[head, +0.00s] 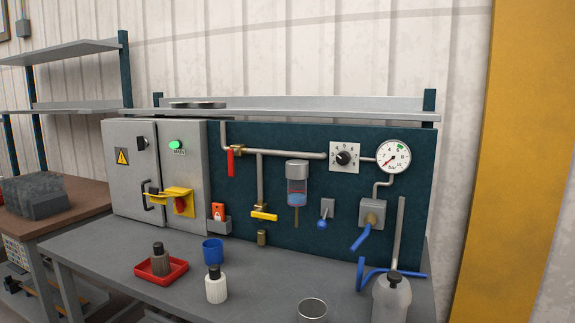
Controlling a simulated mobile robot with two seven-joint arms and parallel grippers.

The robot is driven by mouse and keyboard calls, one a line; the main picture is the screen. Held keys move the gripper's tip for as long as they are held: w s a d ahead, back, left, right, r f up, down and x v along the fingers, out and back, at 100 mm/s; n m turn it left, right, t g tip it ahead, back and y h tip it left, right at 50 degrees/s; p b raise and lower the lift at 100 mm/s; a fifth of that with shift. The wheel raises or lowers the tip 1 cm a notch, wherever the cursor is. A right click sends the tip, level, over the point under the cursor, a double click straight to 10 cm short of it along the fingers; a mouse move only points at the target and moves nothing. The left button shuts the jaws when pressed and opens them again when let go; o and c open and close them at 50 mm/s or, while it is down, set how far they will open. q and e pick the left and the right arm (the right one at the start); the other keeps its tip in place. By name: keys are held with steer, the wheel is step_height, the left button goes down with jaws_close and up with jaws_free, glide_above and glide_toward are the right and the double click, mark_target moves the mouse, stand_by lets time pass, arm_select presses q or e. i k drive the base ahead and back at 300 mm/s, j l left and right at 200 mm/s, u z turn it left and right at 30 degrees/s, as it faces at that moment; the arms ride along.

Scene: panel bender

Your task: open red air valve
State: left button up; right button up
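The red air valve lever (230,162) is at the upper left of the dark teal panel. It hangs straight down from a brass valve body (237,149) on the grey pipe, at right angles to the horizontal pipe run. To its right, the pipe (290,154) leads to a dial knob (344,157) and a round pressure gauge (393,157). The gauge needle is too small to read surely. Neither of my grippers shows in the head view.
A yellow lever (264,215) sits below the red one. Blue levers (361,237) are at the right. A grey cabinet (130,168) stands left. On the bench (120,254) are a red tray (160,270), a blue cup (213,250), a white bottle (216,286) and a metal cup (312,310).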

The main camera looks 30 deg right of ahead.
mark_target(231, 152)
steer(key=z, duration=0.7)
steer(key=i+j, duration=0.1)
steer(key=j+u, duration=0.05)
